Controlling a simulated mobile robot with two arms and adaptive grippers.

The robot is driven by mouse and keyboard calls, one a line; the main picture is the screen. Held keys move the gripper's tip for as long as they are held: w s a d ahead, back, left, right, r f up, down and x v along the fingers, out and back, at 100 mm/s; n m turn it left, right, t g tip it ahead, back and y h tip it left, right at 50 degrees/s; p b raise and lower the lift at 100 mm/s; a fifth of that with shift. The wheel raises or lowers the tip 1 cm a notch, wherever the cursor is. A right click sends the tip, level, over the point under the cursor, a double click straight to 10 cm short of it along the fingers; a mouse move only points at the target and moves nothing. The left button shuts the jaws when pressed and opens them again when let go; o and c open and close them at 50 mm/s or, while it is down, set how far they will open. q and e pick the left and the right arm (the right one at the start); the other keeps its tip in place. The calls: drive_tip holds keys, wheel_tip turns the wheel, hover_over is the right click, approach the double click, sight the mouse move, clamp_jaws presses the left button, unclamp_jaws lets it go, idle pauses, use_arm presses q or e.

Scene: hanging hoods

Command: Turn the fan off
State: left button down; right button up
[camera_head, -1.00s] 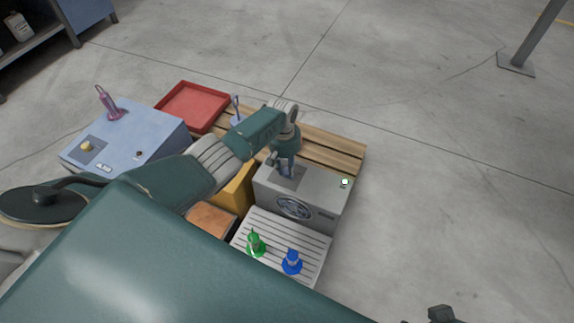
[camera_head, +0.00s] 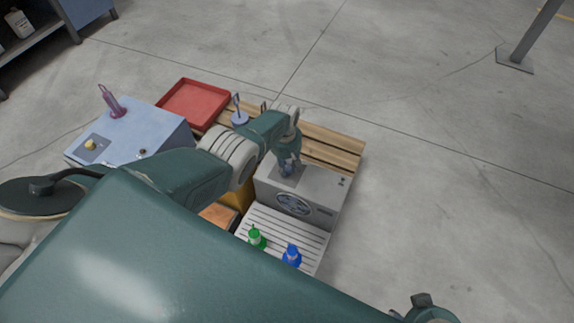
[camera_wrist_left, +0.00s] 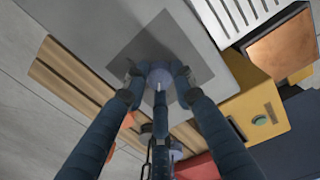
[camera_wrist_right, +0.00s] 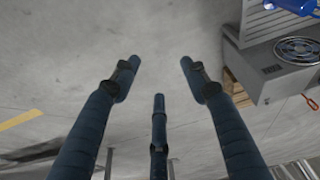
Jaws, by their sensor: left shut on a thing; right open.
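The fan unit is a grey box (camera_head: 325,192) with a round grille (camera_head: 293,204) on its front; the indicator at its top right corner looks dark. My left gripper (camera_head: 288,166) points down onto this plate. In the left wrist view its fingers (camera_wrist_left: 158,84) are closed around the knob, partly hiding it. My right gripper (camera_wrist_right: 160,75) is open and empty above bare floor, and the fan unit (camera_wrist_right: 270,66) shows at the right of that view.
A ribbed tray (camera_head: 300,235) in front of the fan unit holds a green bottle (camera_head: 256,238) and a blue bottle (camera_head: 292,256). A blue-grey box (camera_head: 135,125) with a yellow knob and a red tray (camera_head: 193,101) stand left.

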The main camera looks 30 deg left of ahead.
sight(286, 169)
use_arm(q)
drive_tip(key=shift+w+a+r+n, duration=0.1)
drive_tip(key=shift+w+r+n, duration=0.05)
drive_tip(key=shift+n, duration=1.15)
use_arm(e)
drive_tip(key=shift+f, duration=0.4)
drive_tip(key=shift+w, duration=0.1)
use_arm(q)
drive_tip(key=c, duration=1.6)
unclamp_jaws()
drive_tip(key=shift+o, duration=0.8)
wheel_tip(286, 169, up, 12)
drive_tip(key=shift+s, duration=0.45)
